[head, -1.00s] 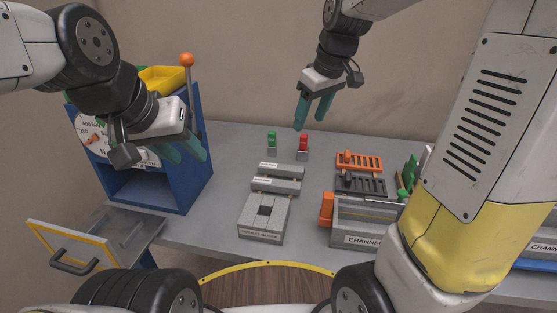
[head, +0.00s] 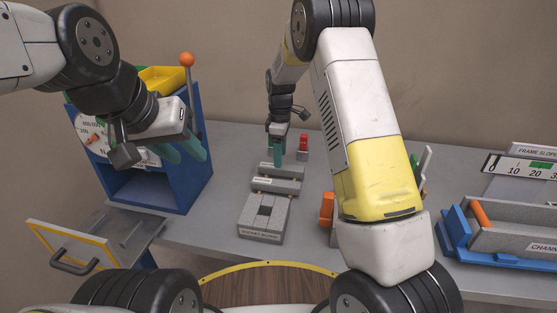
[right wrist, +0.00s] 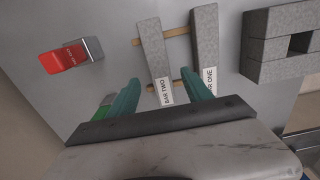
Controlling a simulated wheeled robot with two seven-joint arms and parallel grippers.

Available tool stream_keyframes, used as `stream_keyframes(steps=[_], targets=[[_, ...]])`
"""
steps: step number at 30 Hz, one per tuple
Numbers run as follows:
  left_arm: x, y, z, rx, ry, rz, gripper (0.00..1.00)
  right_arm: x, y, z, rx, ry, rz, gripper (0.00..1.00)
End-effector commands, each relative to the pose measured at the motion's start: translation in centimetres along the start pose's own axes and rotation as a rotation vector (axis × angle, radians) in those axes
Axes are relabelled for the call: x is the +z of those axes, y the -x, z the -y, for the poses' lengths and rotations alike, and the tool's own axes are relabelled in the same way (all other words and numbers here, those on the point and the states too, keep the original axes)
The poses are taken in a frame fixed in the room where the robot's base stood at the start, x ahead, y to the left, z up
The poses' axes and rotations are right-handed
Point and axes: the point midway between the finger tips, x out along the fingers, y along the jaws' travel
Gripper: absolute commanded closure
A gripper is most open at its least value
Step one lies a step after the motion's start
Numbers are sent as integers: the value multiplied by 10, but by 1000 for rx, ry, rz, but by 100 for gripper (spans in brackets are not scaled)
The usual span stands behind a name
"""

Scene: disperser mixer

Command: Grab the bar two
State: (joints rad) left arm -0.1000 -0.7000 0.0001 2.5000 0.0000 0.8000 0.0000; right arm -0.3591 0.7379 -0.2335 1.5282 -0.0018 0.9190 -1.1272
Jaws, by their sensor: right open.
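Bar two (head: 283,171) is a grey bar lying on the table, the farther of two parallel bars in the head view. In the right wrist view, bar two (right wrist: 152,48) carries a white "BAR TWO" label. Bar one (head: 275,186) lies beside it, nearer the grey block, and also shows in the right wrist view (right wrist: 205,40). My right gripper (head: 277,158) is open, above the far side of the bars. In its wrist view the fingers (right wrist: 160,88) spread either side of bar two's labelled end. My left gripper (head: 182,150) hangs by the blue machine; its jaw state is unclear.
The grey block (head: 263,220) sits nearer me. A red-topped piece (head: 303,143) stands right of my right gripper; a green one (right wrist: 100,113) shows behind a finger. Thin wooden strips (right wrist: 178,34) run under the bars. The blue machine (head: 185,190) stands left. My right arm hides the right-centre table.

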Motion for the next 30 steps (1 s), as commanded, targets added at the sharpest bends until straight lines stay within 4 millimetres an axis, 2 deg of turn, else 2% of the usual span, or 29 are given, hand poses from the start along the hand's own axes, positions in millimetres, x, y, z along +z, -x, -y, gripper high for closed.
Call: stream_keyframes(steps=[3, 8, 17, 20, 26, 27, 30], targets=[[0, 0, 0, 0, 0, 0, 64, 3, -19, 1, -3, -1, 2, 42], [0, 0, 0, 0, 0, 0, 64, 4, -40, 0, -1, -1, 1, 42], [0, 0, 0, 0, 0, 0, 64, 4, -46, 0, 0, -1, -1, 42], [0, 0, 0, 0, 0, 0, 64, 4, -46, 0, 0, -2, -1, 58], [0, 0, 0, 0, 0, 0, 64, 4, -46, 0, 0, -2, -1, 97], [0, 0, 0, 0, 0, 0, 64, 4, -46, 0, 0, -2, -1, 100], [0, 0, 0, 0, 0, 0, 64, 4, -46, 0, 1, -2, -1, 100]])
